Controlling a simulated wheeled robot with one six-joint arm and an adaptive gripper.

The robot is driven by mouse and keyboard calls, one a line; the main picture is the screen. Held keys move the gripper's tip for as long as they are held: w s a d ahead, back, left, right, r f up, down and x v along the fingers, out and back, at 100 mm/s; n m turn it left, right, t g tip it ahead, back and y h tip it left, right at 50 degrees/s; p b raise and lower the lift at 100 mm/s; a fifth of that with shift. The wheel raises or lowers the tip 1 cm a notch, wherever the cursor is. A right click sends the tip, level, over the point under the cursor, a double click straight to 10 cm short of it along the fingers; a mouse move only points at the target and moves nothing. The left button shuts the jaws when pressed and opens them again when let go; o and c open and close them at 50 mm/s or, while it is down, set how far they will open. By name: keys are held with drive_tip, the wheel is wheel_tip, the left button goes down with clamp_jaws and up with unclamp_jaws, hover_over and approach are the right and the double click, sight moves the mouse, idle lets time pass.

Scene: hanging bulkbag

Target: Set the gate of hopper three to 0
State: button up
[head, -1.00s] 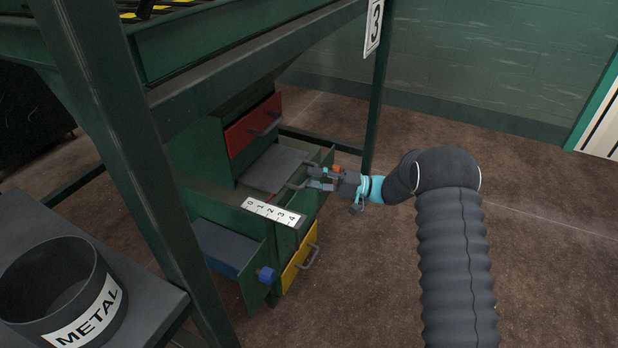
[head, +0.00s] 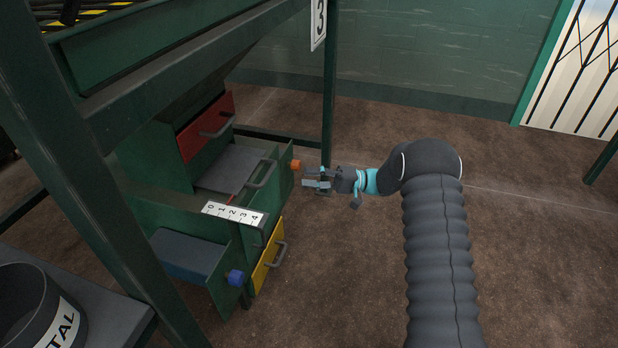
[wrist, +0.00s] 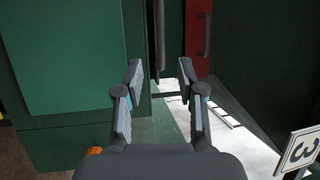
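The gate of hopper three appears as a grey plate (head: 236,166) in the green frame, with a dark bar handle (head: 266,172) at its front. A white scale (head: 233,214) marked 0 to 4 lies in front of it. A small red pointer (head: 231,198) is near the 1 and 2 marks; I cannot tell its exact reading. My gripper (head: 306,180) is right of the handle, apart from it and empty. In the wrist view its fingers (wrist: 160,88) are spread, with a dark vertical bar (wrist: 160,35) beyond them.
An orange knob (head: 296,164) is close to my gripper. Red (head: 205,128) and yellow (head: 268,257) handled panels and a blue knob (head: 236,278) are nearby. The "3" sign (head: 318,24) hangs on a green post. A METAL bin (head: 35,305) stands at left. Floor at right is clear.

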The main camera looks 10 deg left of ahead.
drive_tip(key=shift+d, duration=0.1)
drive_tip(key=c, duration=0.4)
drive_tip(key=shift+t, duration=0.5)
drive_tip(key=d+r+b, duration=0.1)
drive_tip(key=r, duration=0.1)
drive_tip(key=r+b, duration=0.1)
drive_tip(key=r, duration=0.2)
drive_tip(key=d+r+b, duration=0.1)
drive_tip(key=r, duration=0.1)
drive_tip(key=shift+s+d+r, duration=0.35)
drive_tip(key=shift+r, duration=0.05)
clamp_jaws()
drive_tip(key=s+d+f+m+t+h+b, duration=0.1)
drive_tip(key=s+m+t+h, duration=0.15)
drive_tip(key=m, duration=0.95)
drive_tip(key=s+d+f+m+t+h+b, duration=0.15)
drive_tip(key=m+t, duration=0.25)
drive_tip(key=m, duration=0.7)
drive_tip(key=x, duration=1.4)
drive_tip(key=shift+s+r+b, duration=0.2)
drive_tip(key=shift+r+b, duration=0.05)
drive_tip(key=shift+b, duration=0.1)
